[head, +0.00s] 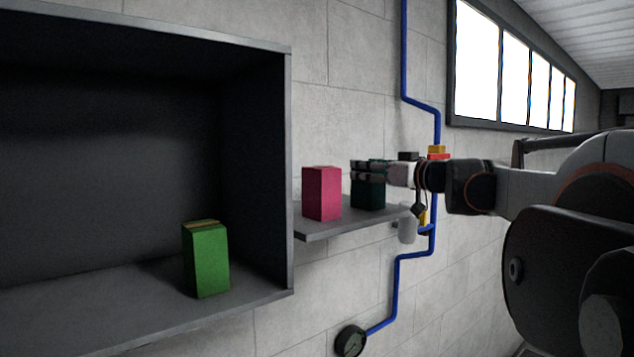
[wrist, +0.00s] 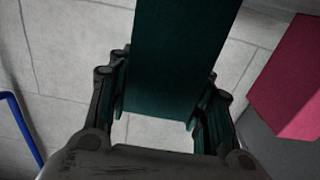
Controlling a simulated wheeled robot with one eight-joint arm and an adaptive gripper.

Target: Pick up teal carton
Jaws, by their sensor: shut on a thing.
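The teal carton (head: 367,194) is a dark teal box, upright at the small wall shelf, to the right of the pink carton. In the wrist view the teal carton (wrist: 172,60) fills the space between the fingers. My gripper (head: 368,170) reaches in from the right and is shut on the upper part of the carton. In the wrist view my gripper (wrist: 165,110) has one finger on each side of it. The carton's lower edge is near the shelf top; I cannot tell whether it touches.
A pink carton (head: 321,194) stands close by on the small shelf (head: 318,232). A green carton (head: 206,260) stands in the large dark cabinet (head: 290,180) at left. A blue pipe (head: 397,290) with a gauge (head: 350,341) runs along the wall behind.

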